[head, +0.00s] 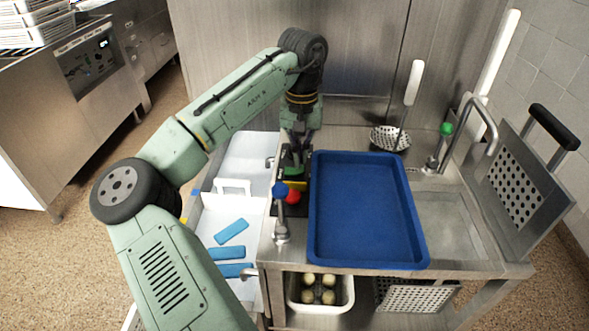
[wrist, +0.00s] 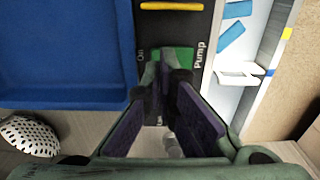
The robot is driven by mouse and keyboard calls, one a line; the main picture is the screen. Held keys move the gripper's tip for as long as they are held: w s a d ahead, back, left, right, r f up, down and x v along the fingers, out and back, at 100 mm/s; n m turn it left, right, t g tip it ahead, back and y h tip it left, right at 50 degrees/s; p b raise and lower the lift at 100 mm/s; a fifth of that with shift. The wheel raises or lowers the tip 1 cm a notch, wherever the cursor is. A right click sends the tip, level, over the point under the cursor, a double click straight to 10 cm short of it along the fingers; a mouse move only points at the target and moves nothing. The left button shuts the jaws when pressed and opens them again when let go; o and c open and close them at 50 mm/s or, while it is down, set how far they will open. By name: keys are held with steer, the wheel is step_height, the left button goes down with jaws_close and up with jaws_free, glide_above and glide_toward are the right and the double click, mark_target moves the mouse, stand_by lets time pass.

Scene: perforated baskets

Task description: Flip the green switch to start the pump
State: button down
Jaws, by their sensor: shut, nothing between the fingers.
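The green switch (wrist: 181,56) shows in the wrist view on a black panel (wrist: 206,48), with the words "Pump" and "On" beside it. My gripper (wrist: 163,68) is shut and empty. Its fingertips overlap the near part of the green switch in the wrist view and hide some of it; I cannot tell whether they touch it. In the head view my gripper (head: 295,166) points down at the far end of the panel, left of the blue tray, and mostly hides the switch.
A yellow bar (wrist: 172,6) lies farther along the panel. A red knob (head: 293,197) and a blue-knobbed lever (head: 280,189) stand close to it. The blue tray (head: 418,235) lies right beside the panel. A perforated ladle (head: 390,139) lies behind. A white drawer (head: 205,215) holds blue pieces.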

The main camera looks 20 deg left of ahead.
mark_target(300, 170)
steer(key=shift+f+b, duration=0.5)
steer(key=shift+f, duration=0.8)
stand_by(0.9)
steer(key=shift+r, duration=0.1)
step_height(300, 170, up, 7)
steer(key=p, duration=0.7)
